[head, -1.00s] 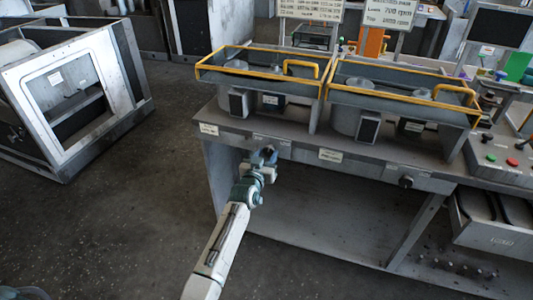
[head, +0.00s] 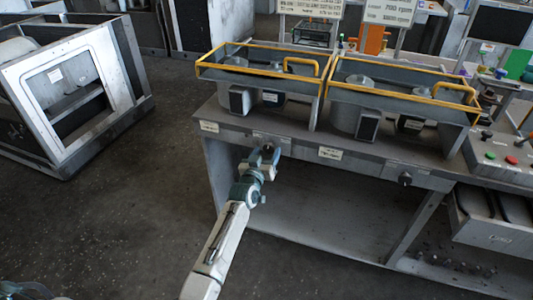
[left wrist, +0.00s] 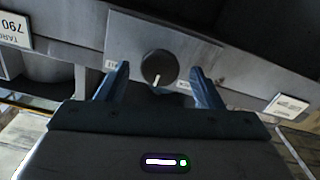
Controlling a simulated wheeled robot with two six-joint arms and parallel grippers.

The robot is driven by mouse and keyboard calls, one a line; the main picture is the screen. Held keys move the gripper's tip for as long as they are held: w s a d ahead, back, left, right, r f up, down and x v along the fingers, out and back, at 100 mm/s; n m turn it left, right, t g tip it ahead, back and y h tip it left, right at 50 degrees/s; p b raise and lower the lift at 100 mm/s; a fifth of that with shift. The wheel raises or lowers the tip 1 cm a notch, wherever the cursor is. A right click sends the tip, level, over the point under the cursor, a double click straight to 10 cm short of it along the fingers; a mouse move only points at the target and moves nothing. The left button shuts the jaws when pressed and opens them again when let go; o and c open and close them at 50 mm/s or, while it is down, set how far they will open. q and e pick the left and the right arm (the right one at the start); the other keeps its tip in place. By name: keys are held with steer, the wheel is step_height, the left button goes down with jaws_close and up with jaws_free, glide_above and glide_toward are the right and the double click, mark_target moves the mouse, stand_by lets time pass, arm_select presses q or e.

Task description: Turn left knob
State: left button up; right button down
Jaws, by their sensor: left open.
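The left knob (left wrist: 158,67) is round and black with a white pointer line, on a grey plate on the bench front. In the left wrist view its pointer points down toward my gripper. My left gripper (left wrist: 159,82) is open, with one blue finger on each side of the knob and a visible gap on both sides. In the head view the same gripper (head: 264,158) is at the bench's front edge, and the knob (head: 268,148) shows small and dark between its fingers.
Another black knob (head: 405,179) is on the bench front (head: 330,164) to the right. Two yellow-railed housings (head: 262,62) stand on top. A control box with red and green buttons (head: 511,160) is at the right.

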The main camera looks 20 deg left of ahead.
arm_select(q)
steer(key=s, duration=1)
steer(key=shift+s+a, duration=0.15)
steer(key=s+a+f+g, duration=0.1)
steer(key=s+f+g, duration=0.35)
steer(key=f, duration=0.75)
steer(key=s+a+f+m+g, duration=0.1)
steer(key=s+f, duration=0.6)
steer(key=f, duration=0.5)
steer(key=s+a+f+g, duration=0.1)
steer(key=s+f+g, duration=0.35)
steer(key=f, duration=0.75)
steer(key=s+a+f+g, duration=0.1)
steer(key=s+f, duration=0.5)
steer(key=s, duration=0.7)
steer(key=s+a+f+m+g+y, duration=0.1)
steer(key=s+a+f+g, duration=0.1)
steer(key=s+f, duration=0.5)
steer(key=s+a+f+g, duration=0.2)
steer(key=s+f, duration=0.5)
steer(key=s, duration=1.2)
steer(key=shift+s+m+g, duration=0.3)
steer(key=shift+s+g, duration=0.1)
steer(key=shift+g, duration=0.5)
steer(key=shift+w+r, duration=0.1)
